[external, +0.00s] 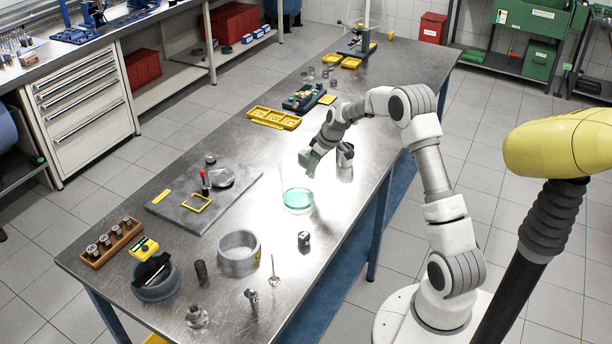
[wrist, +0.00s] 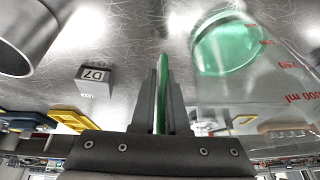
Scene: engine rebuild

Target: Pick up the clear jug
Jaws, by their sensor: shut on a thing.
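The clear jug (external: 298,199) is on or just above the steel workbench, with green liquid in its bottom and red volume marks on its wall. Its clear upper wall is hard to make out in the external view. In the wrist view the jug (wrist: 228,45) fills the upper right. My gripper (external: 312,168) is beside the jug's upper part. In the wrist view my gripper (wrist: 162,95) is shut on a thin green-tinted upright strip, which looks like the jug's handle. I cannot tell whether the jug's base touches the bench.
A metal cylinder (external: 345,156) stands right of my gripper. A grey plate (external: 170,212) with small parts lies left of the jug. A metal ring (external: 238,248) and a small block (external: 304,240) stand in front. A yellow tray (external: 274,118) lies behind. A block marked D7 (wrist: 94,77) shows in the wrist view.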

